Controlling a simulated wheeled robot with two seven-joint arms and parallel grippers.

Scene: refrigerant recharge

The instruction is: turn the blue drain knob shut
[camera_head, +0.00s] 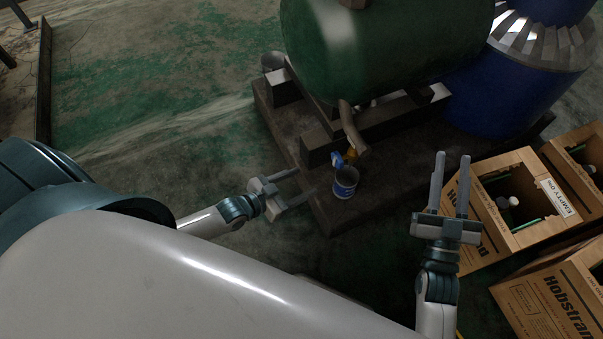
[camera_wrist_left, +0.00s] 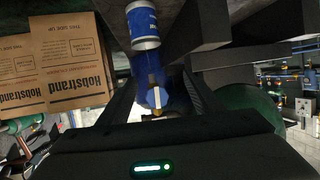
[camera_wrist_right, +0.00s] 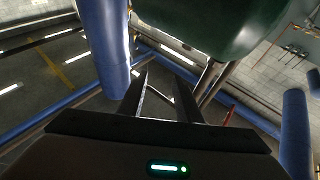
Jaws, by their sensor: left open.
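The blue drain knob (camera_head: 337,160) sits on a brass-coloured valve (camera_head: 350,155) at the end of a bent pipe (camera_head: 352,125) under the green tank (camera_head: 385,45). A blue-labelled metal can (camera_head: 345,183) stands below the knob. My left gripper (camera_head: 305,182) is open and empty, a little left of the can and knob. In the left wrist view the blue knob (camera_wrist_left: 152,88) shows between my open fingers, apparently beyond them, and the can (camera_wrist_left: 143,28) is above it. I cannot tell the knob's exact angle. My right gripper (camera_head: 452,156) is open and empty, right of the can.
A dark plinth (camera_head: 330,215) carries the tank. Cardboard boxes (camera_head: 475,240) stand at the right, close to my right gripper; one holds bottles. A big blue cylinder (camera_head: 500,95) stands behind. The floor at left is clear.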

